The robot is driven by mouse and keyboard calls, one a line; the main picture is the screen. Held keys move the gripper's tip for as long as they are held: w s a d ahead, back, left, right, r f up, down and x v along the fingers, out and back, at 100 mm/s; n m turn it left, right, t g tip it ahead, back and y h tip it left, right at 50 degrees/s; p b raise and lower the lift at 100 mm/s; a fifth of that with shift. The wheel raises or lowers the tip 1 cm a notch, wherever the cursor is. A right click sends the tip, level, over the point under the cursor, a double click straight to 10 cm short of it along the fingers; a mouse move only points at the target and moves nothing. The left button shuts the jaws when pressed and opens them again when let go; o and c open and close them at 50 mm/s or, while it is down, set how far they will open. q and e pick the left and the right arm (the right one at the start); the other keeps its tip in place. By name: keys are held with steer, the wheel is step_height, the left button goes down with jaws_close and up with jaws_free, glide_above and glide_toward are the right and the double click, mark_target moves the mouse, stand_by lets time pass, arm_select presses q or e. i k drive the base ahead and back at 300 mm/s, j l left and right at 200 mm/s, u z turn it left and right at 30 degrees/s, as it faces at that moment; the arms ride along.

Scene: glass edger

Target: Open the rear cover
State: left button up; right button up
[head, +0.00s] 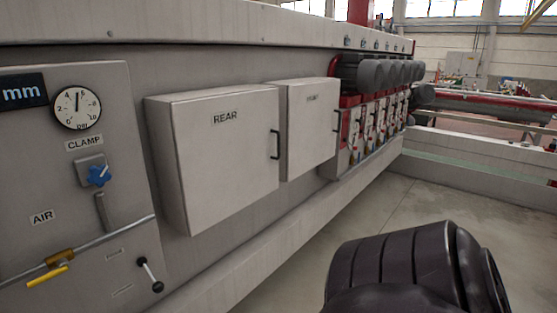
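The rear cover (228,160) is a light grey box door labelled REAR on the side of the machine. It looks shut. Its dark handle (274,144) is on its right edge. A second, similar cover (311,130) with its own handle (336,121) is just to its right; its label is hard to read. A dark, ribbed part of my own arm shows at the bottom right, apart from the covers. Neither gripper is in view.
Left of the rear cover is a panel (75,235) with a gauge (77,108), a blue knob (99,176), a yellow lever (48,277) and a small black-knobbed lever (151,276). Dark motors (370,75) stand beyond the covers. The floor (410,195) right of the machine is clear.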

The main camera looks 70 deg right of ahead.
mark_target(228, 147)
steer(key=z, duration=2)
